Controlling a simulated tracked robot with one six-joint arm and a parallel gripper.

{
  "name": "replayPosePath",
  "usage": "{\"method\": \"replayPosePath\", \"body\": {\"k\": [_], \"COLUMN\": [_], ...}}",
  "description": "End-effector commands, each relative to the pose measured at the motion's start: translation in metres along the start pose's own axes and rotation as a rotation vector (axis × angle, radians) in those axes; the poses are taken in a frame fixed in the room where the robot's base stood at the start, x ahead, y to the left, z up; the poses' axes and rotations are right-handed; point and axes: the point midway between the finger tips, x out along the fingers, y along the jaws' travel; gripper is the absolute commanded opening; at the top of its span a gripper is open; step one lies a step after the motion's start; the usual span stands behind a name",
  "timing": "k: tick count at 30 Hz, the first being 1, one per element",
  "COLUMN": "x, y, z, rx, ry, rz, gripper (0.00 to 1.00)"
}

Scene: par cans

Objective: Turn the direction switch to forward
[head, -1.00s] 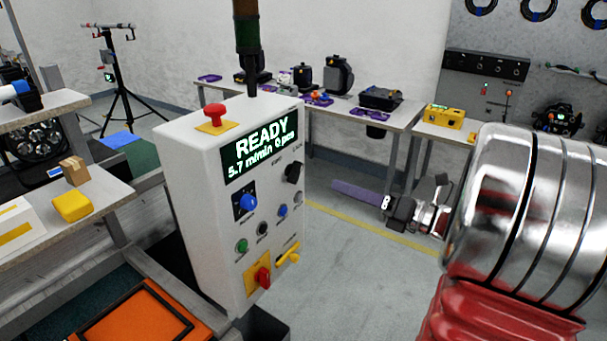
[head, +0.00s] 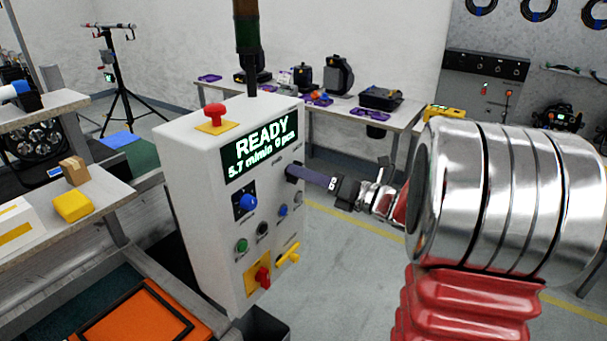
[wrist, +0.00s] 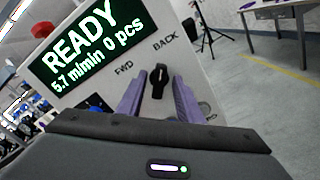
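The direction switch (wrist: 158,80) is a black knob on the white control box (head: 185,190), below the FWD and BACK labels in the wrist view. In the wrist view its narrow end points up, between the two labels. My gripper (wrist: 158,98) is open, with one purple finger on each side of the knob. Whether the fingers touch it cannot be told. In the head view my gripper (head: 298,175) reaches the box's front from the right and hides the knob. The display (head: 262,150) reads READY, 5.7 m/min, 0 pcs.
A red emergency stop (head: 214,115) tops the box. A bench (head: 395,118) stands behind; the floor to the right is open.

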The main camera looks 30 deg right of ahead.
Motion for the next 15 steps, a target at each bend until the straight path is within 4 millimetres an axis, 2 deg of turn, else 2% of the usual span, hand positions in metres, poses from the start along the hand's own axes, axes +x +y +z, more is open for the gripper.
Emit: {"method": "replayPosePath", "body": {"k": [11, 15], "x": [0.0055, 0.0054], "y": [0.0000, 0.0000], "z": [-0.0003, -0.0003], "rx": [0.001, 0.001], "ry": [0.000, 0.000], "rz": [0.000, 0.000], "gripper": [0.33, 0.24]}}
